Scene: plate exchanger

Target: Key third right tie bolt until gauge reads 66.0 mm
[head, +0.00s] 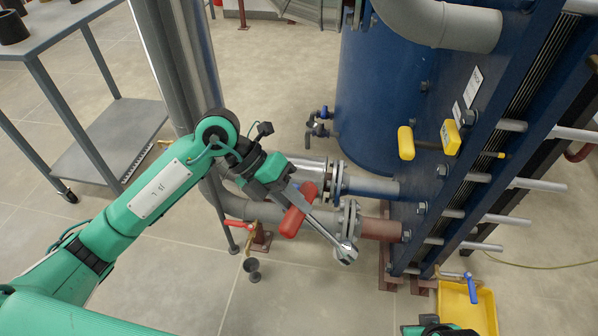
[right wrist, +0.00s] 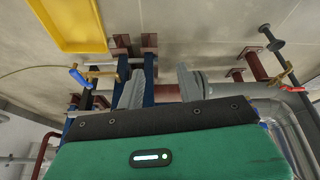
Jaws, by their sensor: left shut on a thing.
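My left gripper (head: 276,184) is shut on a silver wrench (head: 327,222) with a ring-shaped head. The wrench head hangs in front of the lower pipe flange, apart from the bolts. The blue plate exchanger frame (head: 440,185) stands at the right, with bolt nuts on its face such as one low nut (head: 421,208). Tie bolt rods (head: 540,184) stick out to the right. A yellow gauge (head: 451,137) sits on the frame; its reading is illegible. My right gripper (right wrist: 162,88) is open and empty.
A yellow tray (head: 470,310) lies on the floor at the lower right, near a blue-handled valve (head: 471,288). A grey cart (head: 60,40) stands upper left.

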